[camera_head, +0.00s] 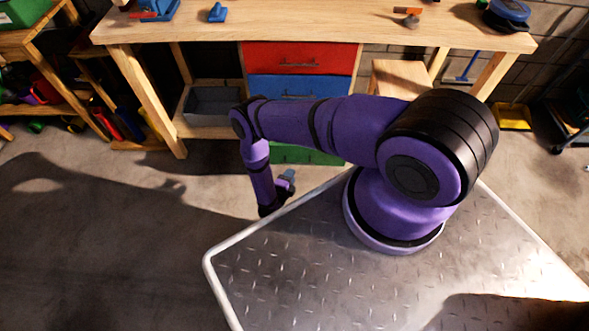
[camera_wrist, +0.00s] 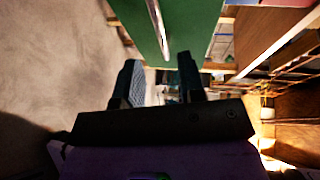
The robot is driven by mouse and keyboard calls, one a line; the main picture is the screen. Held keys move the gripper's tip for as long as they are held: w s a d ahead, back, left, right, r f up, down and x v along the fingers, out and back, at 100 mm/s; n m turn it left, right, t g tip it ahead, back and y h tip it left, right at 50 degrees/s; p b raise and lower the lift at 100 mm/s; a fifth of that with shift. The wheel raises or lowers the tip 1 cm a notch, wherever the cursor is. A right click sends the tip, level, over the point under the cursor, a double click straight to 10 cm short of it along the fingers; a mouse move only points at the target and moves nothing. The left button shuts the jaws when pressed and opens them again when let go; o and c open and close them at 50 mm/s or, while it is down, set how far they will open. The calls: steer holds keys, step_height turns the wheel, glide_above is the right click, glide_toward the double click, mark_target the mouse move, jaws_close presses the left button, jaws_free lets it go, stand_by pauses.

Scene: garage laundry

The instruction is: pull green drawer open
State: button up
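The green drawer (camera_head: 308,156) is the lowest in the drawer stack under the workbench. My arm hides much of it in the head view. In the wrist view its green front (camera_wrist: 200,25) fills the top middle, with a long metal handle (camera_wrist: 157,22) running down it. My gripper (camera_wrist: 159,75) is open, with its two fingers apart and nothing seen between them. The handle's near end appears in line with the gap between the fingers, beyond the tips. In the head view my gripper (camera_head: 287,180) is low, in front of the drawer stack; no contact is visible.
A red drawer (camera_head: 299,58) and a blue drawer (camera_head: 290,86) sit above the green one. A grey bin (camera_head: 212,104) is on the low shelf to the left. A wooden stool (camera_head: 402,75) stands right of the drawers. The concrete floor (camera_head: 120,235) at left is clear.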

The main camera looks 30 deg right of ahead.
steer(key=shift+v, duration=1.3)
